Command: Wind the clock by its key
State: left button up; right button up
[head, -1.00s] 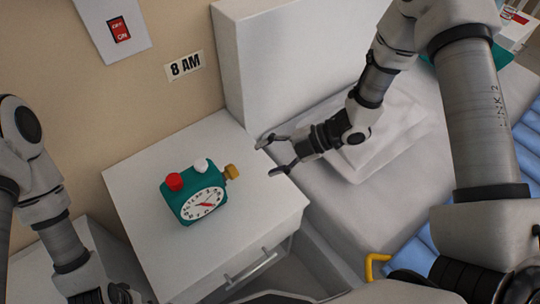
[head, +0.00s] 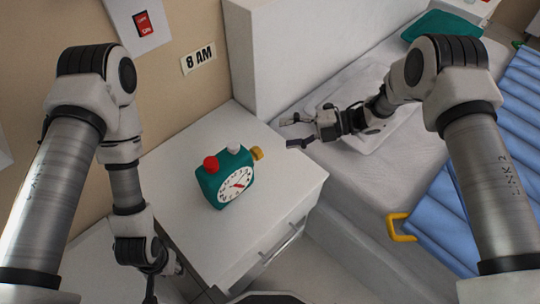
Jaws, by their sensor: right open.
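The teal clock (head: 211,187) stands on the white nightstand, its round white face turned toward the front right. It has a red button (head: 210,163) and a white button (head: 234,149) on top. Its yellow key (head: 257,153) sticks out from the right side. My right gripper (head: 290,131) is open and empty, to the right of the key and apart from it, with its fingers pointing left toward the clock. My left gripper (head: 152,290) hangs low at the lower left, in front of the nightstand. Its fingers are mostly hidden or cut off, so its opening is unclear.
The white nightstand (head: 290,180) has free room around the clock and a drawer handle at its front. The bed with a white pillow (head: 375,130) and blue blanket (head: 450,210) lies to the right. A red switch (head: 143,23) and an "8 AM" sign (head: 198,62) are on the wall.

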aim_at(258, 152)
jog(key=shift+g, duration=0.4)
jog(key=f, duration=0.1)
jog(key=s+a+f, duration=0.1)
jog(key=s+f, duration=0.1)
jog(key=shift+s+a+f, duration=0.1)
jog(key=shift+a+f, duration=0.05)
jog(key=shift+a, duration=0.15)
jog(key=x, duration=0.7)
jog(key=shift+a+f, duration=0.1)
jog(key=shift+a, duration=0.15)
jog(key=c, duration=1.2)
